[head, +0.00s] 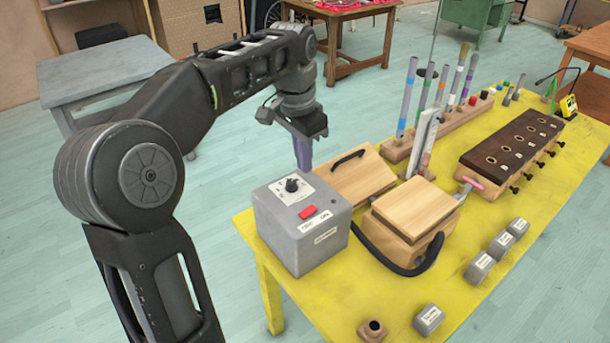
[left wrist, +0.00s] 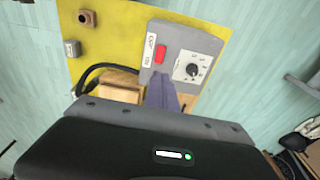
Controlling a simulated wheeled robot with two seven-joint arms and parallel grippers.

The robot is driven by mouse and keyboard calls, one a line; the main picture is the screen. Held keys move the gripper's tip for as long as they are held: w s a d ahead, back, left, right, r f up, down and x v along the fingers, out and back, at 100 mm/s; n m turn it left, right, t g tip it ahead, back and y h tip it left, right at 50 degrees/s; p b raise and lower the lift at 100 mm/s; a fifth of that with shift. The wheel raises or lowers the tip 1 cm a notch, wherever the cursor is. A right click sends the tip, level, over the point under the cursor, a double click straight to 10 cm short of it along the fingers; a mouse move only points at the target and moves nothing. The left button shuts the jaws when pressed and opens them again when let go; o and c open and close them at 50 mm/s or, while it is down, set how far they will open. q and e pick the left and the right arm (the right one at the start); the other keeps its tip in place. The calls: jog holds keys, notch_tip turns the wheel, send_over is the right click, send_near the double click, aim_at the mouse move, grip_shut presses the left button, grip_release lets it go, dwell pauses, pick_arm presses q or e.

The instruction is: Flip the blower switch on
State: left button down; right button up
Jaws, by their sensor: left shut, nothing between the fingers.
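The blower box (head: 299,229) is a grey box at the near left corner of the yellow table. Its top face carries a black dial and a red switch (head: 308,211) with a white label beside it. In the left wrist view the red switch (left wrist: 160,54) and the dial (left wrist: 192,69) also show. My left gripper (head: 303,160) points down behind the box, its purple fingers shut and empty. In the left wrist view the fingertips (left wrist: 163,85) appear close to the box's edge, short of the switch. Whether they touch the box cannot be told. My right gripper is in neither view.
A wooden bellows (head: 420,208) with a black hose stands right of the box. Behind are a wooden wedge (head: 348,180), upright tubes and a dark slotted wooden block (head: 512,140). Several small grey blocks lie along the front of the yellow table (head: 375,289).

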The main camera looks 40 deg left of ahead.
aim_at(312, 208)
pick_arm(q)
jog(key=shift+r, duration=0.55)
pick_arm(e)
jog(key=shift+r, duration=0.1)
pick_arm(q)
jog(key=shift+s, duration=0.1)
jog(key=shift+s+a+t+h, duration=0.15)
jog(key=shift+s+t+h, duration=0.15)
jog(key=shift+s+t, duration=0.25)
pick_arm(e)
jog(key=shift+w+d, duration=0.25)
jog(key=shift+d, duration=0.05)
pick_arm(q)
jog(key=shift+f, duration=0.1)
